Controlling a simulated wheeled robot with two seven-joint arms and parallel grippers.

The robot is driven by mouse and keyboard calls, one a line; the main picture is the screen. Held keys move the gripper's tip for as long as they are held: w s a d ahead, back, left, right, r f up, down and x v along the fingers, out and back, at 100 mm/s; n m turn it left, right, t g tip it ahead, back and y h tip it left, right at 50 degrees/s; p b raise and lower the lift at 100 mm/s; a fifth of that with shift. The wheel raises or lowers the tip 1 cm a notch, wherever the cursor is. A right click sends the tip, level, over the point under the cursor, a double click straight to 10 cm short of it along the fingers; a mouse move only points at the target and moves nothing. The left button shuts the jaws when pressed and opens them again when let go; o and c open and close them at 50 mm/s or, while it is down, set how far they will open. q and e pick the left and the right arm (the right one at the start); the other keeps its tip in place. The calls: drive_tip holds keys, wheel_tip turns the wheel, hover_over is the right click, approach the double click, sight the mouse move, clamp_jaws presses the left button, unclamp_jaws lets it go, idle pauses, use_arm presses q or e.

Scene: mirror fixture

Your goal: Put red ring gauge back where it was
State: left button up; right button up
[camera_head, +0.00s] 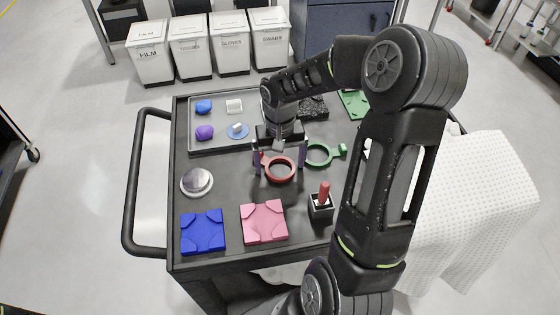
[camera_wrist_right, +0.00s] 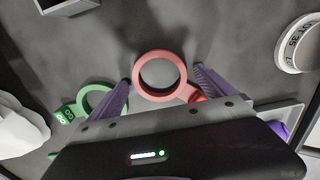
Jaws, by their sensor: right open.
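The red ring gauge (camera_head: 280,181) lies flat on the dark cart top, with its short handle towards the upper left in the head view. My right gripper (camera_head: 279,168) is over it, fingers pointing down and apart, one on each side of the ring. In the right wrist view the red ring gauge (camera_wrist_right: 160,53) shows between the two purple fingertips (camera_wrist_right: 161,76), with gaps visible beside it. A green ring gauge (camera_head: 318,165) lies just to its right. My left gripper is not in view.
A grey tray (camera_head: 215,150) with small blue, white and purple items is at upper left. A silver disc (camera_head: 197,182), blue block (camera_head: 202,232), pink block (camera_head: 264,222) and red-handled plug in a holder (camera_head: 322,207) stand nearer. White cloth (camera_head: 470,200) drapes the right side.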

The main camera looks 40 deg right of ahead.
wheel_tip(320, 180, up, 12)
drive_tip(key=b, duration=0.1)
idle(0.4)
idle(0.5)
